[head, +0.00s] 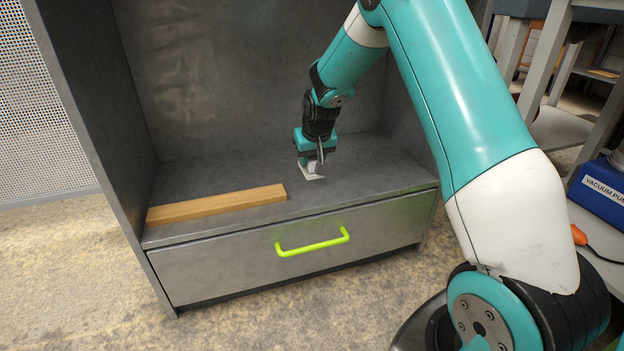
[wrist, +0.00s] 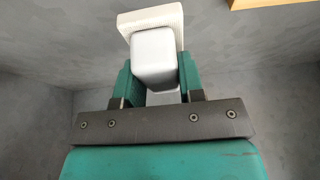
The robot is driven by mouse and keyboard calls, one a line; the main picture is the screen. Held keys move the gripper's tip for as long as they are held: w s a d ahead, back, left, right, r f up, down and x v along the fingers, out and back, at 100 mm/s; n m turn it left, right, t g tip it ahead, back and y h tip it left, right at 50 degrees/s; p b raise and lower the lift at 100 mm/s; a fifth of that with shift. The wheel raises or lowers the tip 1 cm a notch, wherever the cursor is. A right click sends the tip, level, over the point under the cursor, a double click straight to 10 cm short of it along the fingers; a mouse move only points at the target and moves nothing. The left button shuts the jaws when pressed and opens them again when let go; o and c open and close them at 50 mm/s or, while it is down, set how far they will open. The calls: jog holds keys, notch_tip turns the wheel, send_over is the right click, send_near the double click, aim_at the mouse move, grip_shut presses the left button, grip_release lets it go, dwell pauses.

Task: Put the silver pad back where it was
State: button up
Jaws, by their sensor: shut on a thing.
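The silver pad is a smooth silver-grey rounded block (wrist: 154,60) on a paler, white slab (wrist: 150,18). In the wrist view it sits between the two green fingers of my gripper (wrist: 156,82), which is shut on the silver part. In the head view the pad (head: 312,177) shows as a small pale shape under my gripper (head: 314,160). It is low over the right half of the grey shelf (head: 370,178). I cannot tell whether its underside touches the shelf.
A wooden strip (head: 216,205) lies along the shelf's front left; its end shows in the wrist view (wrist: 270,3). Below is a shut drawer with a lime handle (head: 312,246). Side walls and a back panel enclose the shelf. A blue box (head: 600,187) stands far right.

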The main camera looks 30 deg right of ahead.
aim_at(312, 171)
notch_tip(312, 171, down, 4)
jog(key=b, duration=0.2)
jog(key=shift+f+b, duration=0.25)
jog(key=shift+b, duration=0.05)
jog(key=shift+r, duration=0.15)
jog(key=o, duration=0.9)
